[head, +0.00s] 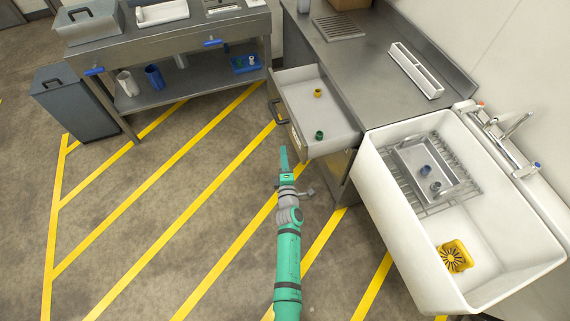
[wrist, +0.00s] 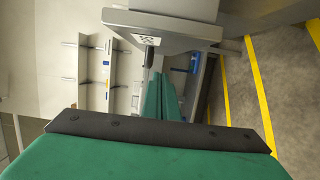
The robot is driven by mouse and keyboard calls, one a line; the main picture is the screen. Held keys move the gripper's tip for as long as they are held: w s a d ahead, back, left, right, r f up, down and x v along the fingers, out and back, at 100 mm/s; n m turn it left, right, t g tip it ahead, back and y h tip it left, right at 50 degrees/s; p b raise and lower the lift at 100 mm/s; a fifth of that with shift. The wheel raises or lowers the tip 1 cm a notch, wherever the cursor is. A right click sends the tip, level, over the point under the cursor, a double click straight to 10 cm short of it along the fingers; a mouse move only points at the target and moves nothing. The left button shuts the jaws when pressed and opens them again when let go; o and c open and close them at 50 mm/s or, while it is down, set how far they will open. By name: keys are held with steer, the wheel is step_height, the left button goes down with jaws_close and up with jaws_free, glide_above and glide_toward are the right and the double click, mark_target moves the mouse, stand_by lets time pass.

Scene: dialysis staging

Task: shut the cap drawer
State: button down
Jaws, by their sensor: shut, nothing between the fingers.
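The cap drawer (head: 330,113) stands pulled out from the steel counter, with a yellow cap (head: 317,93) and a green cap (head: 319,135) inside. Its dark handle (head: 277,111) is on the front panel, facing left. My gripper (head: 283,149) is shut and empty, in front of the drawer's near front corner and apart from the handle in the head view. In the wrist view my gripper's green fingers (wrist: 160,98) point toward a pale drawer-like panel (wrist: 160,30); I cannot tell whether they touch it.
A white sink (head: 375,180) with a steel tray (head: 425,165) and a yellow strainer (head: 455,257) stands to the right. A steel cart (head: 185,40) with cups stands at the upper left, beside a grey bin (head: 75,102). The striped floor left of the drawer is clear.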

steer(key=shift+w+d, duration=0.7)
steer(key=shift+d, duration=0.25)
steer(key=shift+w+d, duration=0.65)
steer(key=shift+d, duration=0.25)
